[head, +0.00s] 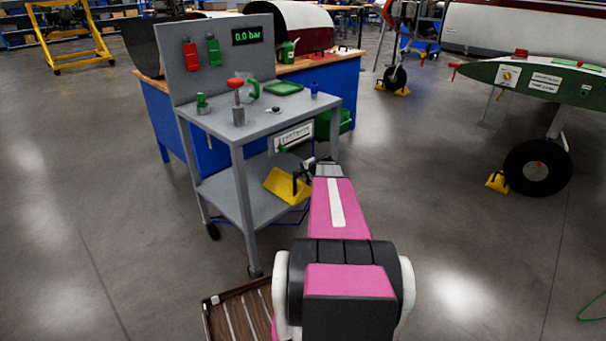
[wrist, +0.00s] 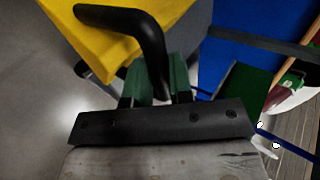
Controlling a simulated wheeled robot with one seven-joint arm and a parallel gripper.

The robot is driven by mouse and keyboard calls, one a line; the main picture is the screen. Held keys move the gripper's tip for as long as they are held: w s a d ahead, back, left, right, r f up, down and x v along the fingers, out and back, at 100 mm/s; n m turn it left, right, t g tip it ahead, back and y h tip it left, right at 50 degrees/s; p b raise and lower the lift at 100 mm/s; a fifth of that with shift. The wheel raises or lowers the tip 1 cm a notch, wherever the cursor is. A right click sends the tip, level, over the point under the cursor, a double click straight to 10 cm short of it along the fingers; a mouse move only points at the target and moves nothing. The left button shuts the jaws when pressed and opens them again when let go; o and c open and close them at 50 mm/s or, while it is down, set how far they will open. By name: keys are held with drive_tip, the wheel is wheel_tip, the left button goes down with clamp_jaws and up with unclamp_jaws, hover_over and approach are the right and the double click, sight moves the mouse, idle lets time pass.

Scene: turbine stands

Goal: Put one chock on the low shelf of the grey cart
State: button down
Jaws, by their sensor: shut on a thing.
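The grey cart (head: 243,128) stands left of centre in the head view, with its low shelf (head: 228,190) below the top. A yellow chock (head: 284,186) with a black handle is at the right end of the low shelf, tilted; whether it touches the shelf I cannot tell. My gripper (head: 305,172) reaches in from the right and is shut on the chock's handle. In the wrist view the green fingers of my gripper (wrist: 158,82) close around the black handle, and the yellow chock body (wrist: 88,35) is beyond them.
The cart top carries a green tray (head: 284,88) and several small items. A blue workbench (head: 350,88) stands behind the cart. Another yellow chock (head: 497,182) is by the aircraft wheel (head: 538,167). A slatted wooden crate (head: 238,312) is at the bottom.

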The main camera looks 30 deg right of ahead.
drive_tip(key=shift+f, duration=0.55)
drive_tip(key=c, duration=1.2)
unclamp_jaws()
drive_tip(key=shift+f, duration=0.1)
drive_tip(key=o, duration=0.4)
drive_tip(key=shift+r, duration=0.2)
drive_tip(key=shift+r, duration=0.1)
drive_tip(key=v, duration=0.7)
